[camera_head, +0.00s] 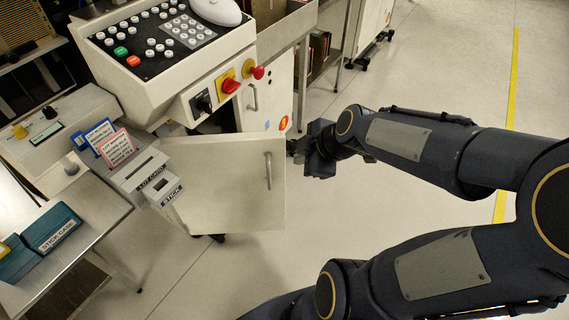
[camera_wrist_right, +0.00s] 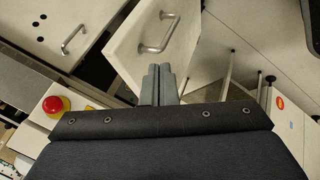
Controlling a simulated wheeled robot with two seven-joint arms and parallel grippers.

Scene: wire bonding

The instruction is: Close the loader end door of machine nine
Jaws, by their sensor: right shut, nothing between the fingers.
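The loader end door (camera_head: 225,185) is a cream panel that stands open, swung out from the machine (camera_head: 215,80) above the floor. Its metal bar handle (camera_head: 268,170) is near the free right edge. My right gripper (camera_head: 297,148) is just past that edge, high up, partly against the dark wrist. In the right wrist view its two grey fingers (camera_wrist_right: 158,84) are together and empty, close to the door (camera_wrist_right: 135,50) below its handle (camera_wrist_right: 160,32). I cannot tell whether they touch the door. My left gripper is not in view.
A control panel (camera_head: 160,35) with buttons, a red stop knob (camera_head: 257,72) and another cabinet handle (camera_head: 253,97) are above the door. A card holder (camera_head: 150,175) and a table with teal stick cases (camera_head: 50,230) are at left.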

